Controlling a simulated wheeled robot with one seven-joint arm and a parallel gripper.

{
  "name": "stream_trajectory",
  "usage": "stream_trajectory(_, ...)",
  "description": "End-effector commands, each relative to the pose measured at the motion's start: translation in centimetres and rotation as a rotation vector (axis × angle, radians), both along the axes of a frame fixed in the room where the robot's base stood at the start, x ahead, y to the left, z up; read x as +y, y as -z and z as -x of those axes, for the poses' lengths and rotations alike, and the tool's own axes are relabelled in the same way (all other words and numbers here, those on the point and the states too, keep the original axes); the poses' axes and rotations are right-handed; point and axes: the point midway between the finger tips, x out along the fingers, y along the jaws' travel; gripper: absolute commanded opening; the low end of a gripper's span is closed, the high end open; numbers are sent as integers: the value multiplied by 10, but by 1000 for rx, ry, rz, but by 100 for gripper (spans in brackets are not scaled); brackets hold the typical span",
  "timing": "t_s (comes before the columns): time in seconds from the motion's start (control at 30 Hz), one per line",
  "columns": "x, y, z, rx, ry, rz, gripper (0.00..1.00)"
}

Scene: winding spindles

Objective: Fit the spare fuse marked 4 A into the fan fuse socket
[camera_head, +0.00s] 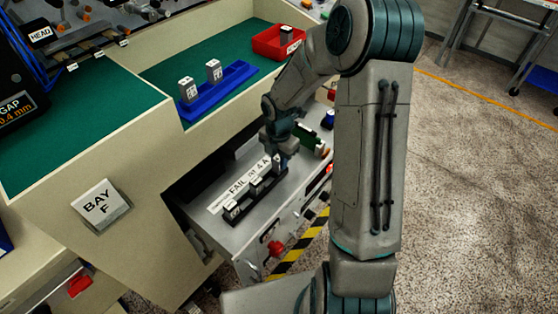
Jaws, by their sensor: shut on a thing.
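My gripper (279,157) is low over the far end of a black fuse holder (246,206) in the open drawer-like panel. It is shut on a small pale fuse, mostly hidden by the fingers; its marking cannot be read, nor whether it is seated or just above. Two pale fuses (232,208) and (257,185) stand in the holder nearer the front. A white label (240,184) beside it ends in "4 A". Two upright fuses, one left (188,90) and one right (214,71), stand in a blue tray (228,93); their markings are too small to read.
A red bin (270,44) with one dark-and-pale block lies on the green bench top (170,70). The bench wall with the "BAY F" sign (101,205) rises left of the panel. A red knob (275,248) is on the panel front.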

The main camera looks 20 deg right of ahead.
Motion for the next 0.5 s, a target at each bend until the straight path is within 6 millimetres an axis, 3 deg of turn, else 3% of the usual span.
stream_trajectory(0.4, 0, 10, 0, -1, 1, -1, 1)
stream_trajectory(0.43, 0, 9, 0, -1, 1, 0, 31)
stream_trajectory(0.5, 0, 9, 0, -1, 1, 0, 45)
